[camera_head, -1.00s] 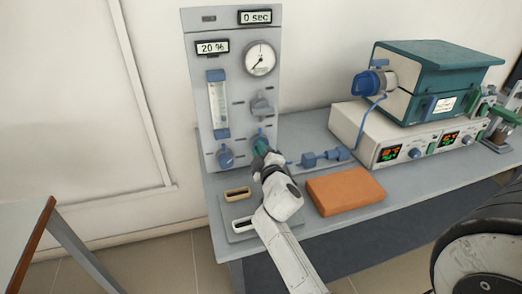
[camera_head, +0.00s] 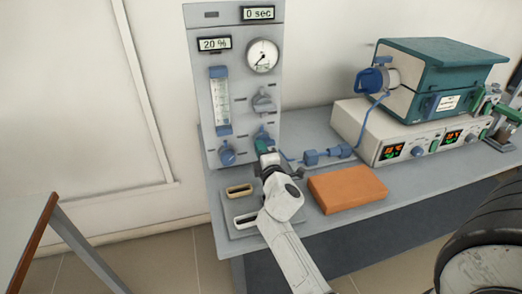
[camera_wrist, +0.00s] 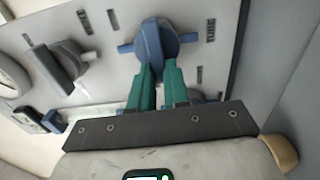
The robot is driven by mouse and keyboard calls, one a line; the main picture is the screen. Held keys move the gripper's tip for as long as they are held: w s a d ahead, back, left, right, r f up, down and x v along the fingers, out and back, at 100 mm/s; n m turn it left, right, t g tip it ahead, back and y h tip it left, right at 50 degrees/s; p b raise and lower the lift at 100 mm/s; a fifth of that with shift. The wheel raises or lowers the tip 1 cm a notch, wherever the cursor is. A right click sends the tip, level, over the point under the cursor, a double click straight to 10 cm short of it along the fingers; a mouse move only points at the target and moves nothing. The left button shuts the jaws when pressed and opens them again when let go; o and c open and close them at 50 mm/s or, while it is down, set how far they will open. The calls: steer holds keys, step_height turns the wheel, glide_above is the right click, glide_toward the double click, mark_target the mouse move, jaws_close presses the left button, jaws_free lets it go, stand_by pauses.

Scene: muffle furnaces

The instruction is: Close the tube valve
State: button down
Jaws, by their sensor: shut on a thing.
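The blue tube valve (camera_head: 262,133) is low on the right side of the grey panel (camera_head: 236,18). In the wrist view the valve (camera_wrist: 154,38) has a raised handle and a short stub on each side. My gripper (camera_head: 263,147) reaches it from the front. In the wrist view its green fingers (camera_wrist: 156,76) are shut on the valve handle, one on each side. The handle's end between the fingers is partly hidden. In the head view my gripper hides the valve's lower part.
A grey knob (camera_head: 263,102) sits above the valve and a blue knob (camera_head: 227,153) to its left. Blue tubing with connectors (camera_head: 327,155) runs right toward the furnace (camera_head: 430,60). An orange block (camera_head: 347,188) and a tray (camera_head: 240,191) lie near my wrist.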

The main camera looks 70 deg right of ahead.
steer(key=shift+f, duration=0.1)
steer(key=c, duration=1.1)
jaws_free()
steer(key=shift+a, duration=0.1)
steer(key=b+v, duration=0.2)
steer(key=v, duration=0.8)
steer(key=shift+s+a, duration=0.25)
steer(key=shift+s, duration=0.05)
